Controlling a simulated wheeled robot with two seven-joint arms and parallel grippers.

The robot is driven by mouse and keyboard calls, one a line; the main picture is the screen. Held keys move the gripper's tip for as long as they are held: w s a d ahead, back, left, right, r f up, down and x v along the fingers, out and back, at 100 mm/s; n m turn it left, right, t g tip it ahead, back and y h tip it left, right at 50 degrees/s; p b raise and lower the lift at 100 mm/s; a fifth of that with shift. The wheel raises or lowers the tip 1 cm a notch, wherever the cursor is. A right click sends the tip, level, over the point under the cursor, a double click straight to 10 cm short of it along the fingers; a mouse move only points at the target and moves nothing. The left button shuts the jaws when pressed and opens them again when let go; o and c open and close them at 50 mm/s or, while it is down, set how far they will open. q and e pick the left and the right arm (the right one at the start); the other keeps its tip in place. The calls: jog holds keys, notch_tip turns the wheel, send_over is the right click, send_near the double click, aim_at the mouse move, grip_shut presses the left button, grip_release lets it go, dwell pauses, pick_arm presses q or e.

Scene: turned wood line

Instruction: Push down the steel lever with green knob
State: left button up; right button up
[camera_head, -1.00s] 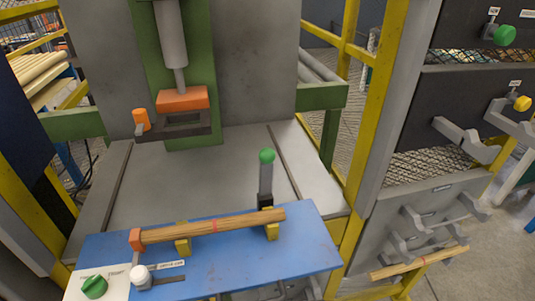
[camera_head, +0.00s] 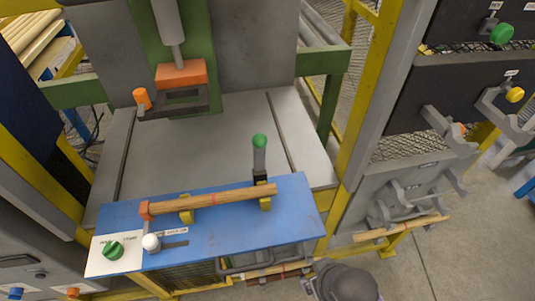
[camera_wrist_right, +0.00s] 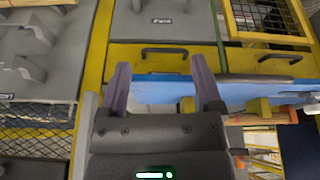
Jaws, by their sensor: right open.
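The steel lever (camera_head: 260,160) with its green knob (camera_head: 260,140) stands upright at the far edge of the blue board (camera_head: 292,225), near the right end of a wooden rod (camera_head: 215,199). My right gripper is open and empty in the right wrist view (camera_wrist_right: 161,90), with its two fingers apart in front of the yellow frame and the blue board's edge. In the head view only a dark part of my right arm shows at the bottom, below the board and apart from the lever. I cannot make out the lever in the wrist view. My left gripper is out of view.
The rod lies on yellow supports (camera_head: 187,214). A green rotary knob (camera_head: 112,250) and a white knob (camera_head: 151,242) sit at the board's left. Behind stands a press with an orange block (camera_head: 181,73). A yellow post (camera_head: 358,115) and grey hooks (camera_head: 447,130) are right.

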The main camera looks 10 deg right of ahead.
jog(key=w+r+t, duration=0.2)
jog(key=w+r, duration=0.2)
jog(key=r, duration=0.2)
jog(key=n+t+y+p, duration=0.1)
jog(key=n+t+y, duration=0.3)
jog(key=t+y, duration=0.55)
send_near(259, 140)
jog(key=w+f, duration=0.1)
jog(key=w, duration=0.1)
jog(key=shift+g+y, duration=0.45)
jog(key=b+x, duration=0.1)
jog(key=x, duration=0.8)
jog(key=shift+w+d, duration=0.15)
jog(key=shift+w, duration=0.05)
grip_shut()
